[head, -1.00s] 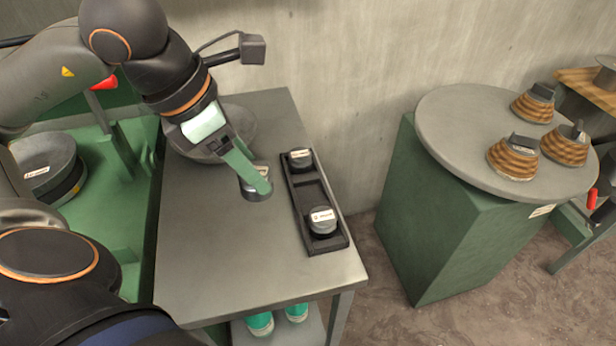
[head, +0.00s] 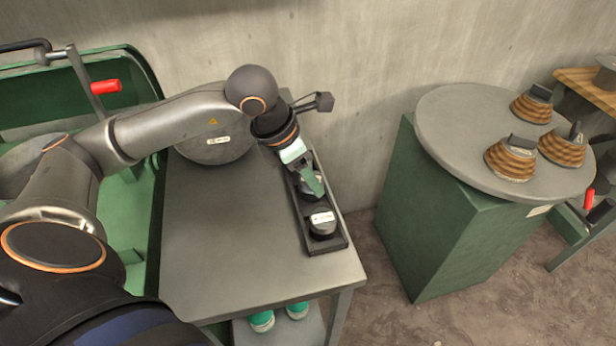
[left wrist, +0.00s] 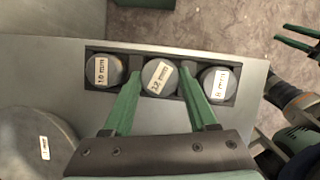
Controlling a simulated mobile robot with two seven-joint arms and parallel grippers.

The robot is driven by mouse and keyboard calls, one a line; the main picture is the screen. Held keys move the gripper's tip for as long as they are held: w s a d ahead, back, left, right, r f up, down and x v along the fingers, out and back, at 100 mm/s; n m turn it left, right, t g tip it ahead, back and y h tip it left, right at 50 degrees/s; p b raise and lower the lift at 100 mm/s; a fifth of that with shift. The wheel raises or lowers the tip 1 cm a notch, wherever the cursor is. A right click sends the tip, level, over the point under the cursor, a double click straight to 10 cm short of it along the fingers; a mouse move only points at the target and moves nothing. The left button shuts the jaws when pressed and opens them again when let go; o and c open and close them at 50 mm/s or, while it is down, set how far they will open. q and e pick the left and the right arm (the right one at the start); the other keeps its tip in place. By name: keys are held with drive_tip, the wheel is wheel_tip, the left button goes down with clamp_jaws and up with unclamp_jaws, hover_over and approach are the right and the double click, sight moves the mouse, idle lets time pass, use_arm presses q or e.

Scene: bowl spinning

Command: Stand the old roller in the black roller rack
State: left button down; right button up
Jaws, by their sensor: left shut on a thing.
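The black roller rack (head: 339,246) lies on the grey table, with three compartments in a row. My left gripper (head: 315,187) points down over its middle compartment, shut on a dark round roller (head: 305,190). In the left wrist view this roller has a white 12 mm label (left wrist: 160,77), with a green finger on each side. It sits in line with the middle compartment; I cannot tell whether it touches the floor of the rack. A roller labelled 8 mm (left wrist: 217,83) is in the near compartment, and one labelled 10 mm (left wrist: 104,71) in the far one.
A round grey disc (head: 215,147) sits at the back of the grey table (head: 230,250), whose front is clear. To the right, a green stand carries a round grey top (head: 455,125) with several wooden-sided pieces. A concrete wall is behind.

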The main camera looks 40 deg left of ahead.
use_arm(q)
drive_tip(key=shift+f, duration=0.55)
drive_tip(key=shift+f+b, duration=0.2)
drive_tip(key=shift+b, duration=0.1)
drive_tip(key=shift+c, duration=1)
unclamp_jaws()
drive_tip(key=shift+r+p, duration=0.35)
drive_tip(key=shift+r, duration=0.05)
drive_tip(key=v, duration=1.1)
drive_tip(key=shift+s+r+p, duration=0.25)
drive_tip(key=shift+p, duration=0.15)
